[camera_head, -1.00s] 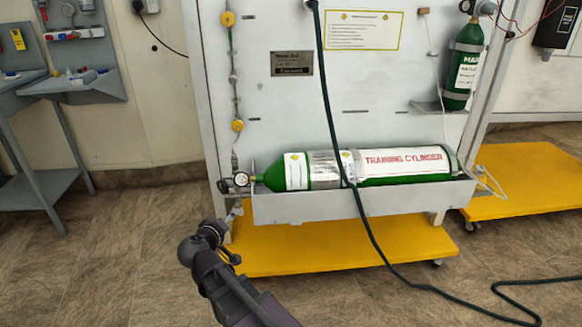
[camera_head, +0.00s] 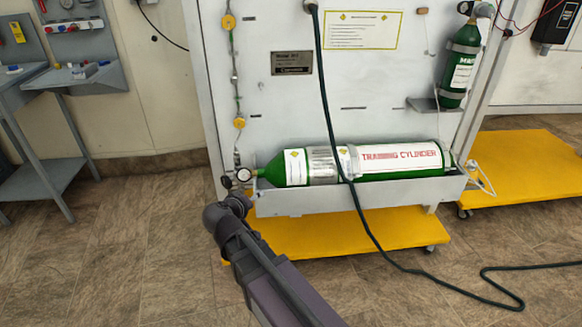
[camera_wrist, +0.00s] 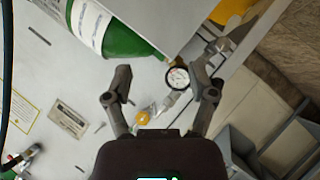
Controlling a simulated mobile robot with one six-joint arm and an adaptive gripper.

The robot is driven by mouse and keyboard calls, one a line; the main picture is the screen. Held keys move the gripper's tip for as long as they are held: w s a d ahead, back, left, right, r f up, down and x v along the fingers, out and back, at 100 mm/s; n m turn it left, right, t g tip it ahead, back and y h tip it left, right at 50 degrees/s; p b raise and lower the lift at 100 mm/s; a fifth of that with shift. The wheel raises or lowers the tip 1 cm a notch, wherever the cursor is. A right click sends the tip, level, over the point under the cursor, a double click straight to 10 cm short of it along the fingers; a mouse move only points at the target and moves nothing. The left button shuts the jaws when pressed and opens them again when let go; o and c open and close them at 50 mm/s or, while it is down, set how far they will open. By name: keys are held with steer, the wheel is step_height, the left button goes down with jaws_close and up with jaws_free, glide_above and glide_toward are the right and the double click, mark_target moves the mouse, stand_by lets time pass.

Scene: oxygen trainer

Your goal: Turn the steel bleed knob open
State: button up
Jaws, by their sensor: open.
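My gripper (camera_wrist: 164,82) is open in the wrist view, with its two dark fingers spread on either side of a round white-faced gauge (camera_wrist: 178,78). Nothing is held between them. The gauge also shows in the head view (camera_head: 244,174), at the valve end of the green training cylinder (camera_head: 270,172).
The cylinder lies in a grey trough (camera_head: 330,198) on a white panel. A pipe with yellow knobs (camera_head: 239,122) runs up the panel's left side. A dark hose (camera_head: 352,190) hangs across the trough to the floor. A yellow base (camera_head: 390,228) stands below.

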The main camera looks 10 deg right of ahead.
steer(key=s+d+r+m+g+p, duration=0.2)
steer(key=d+r+g+p, duration=0.3)
steer(key=d+r+p, duration=0.6)
steer(key=s+p, duration=0.1)
steer(key=p, duration=0.4)
steer(key=shift+s+r+y+p, duration=0.35)
steer(key=shift+s+y+p, duration=0.05)
stand_by(0.9)
steer(key=s+d+f+m+g+y, duration=0.2)
steer(key=s+d+f+g+y, duration=0.3)
steer(key=s+d, duration=0.35)
step_height(320, 180, up, 27)
steer(key=a+p, duration=0.1)
steer(key=p, duration=2.5)
steer(key=shift+g, duration=0.3)
steer(key=shift+s, duration=0.1)
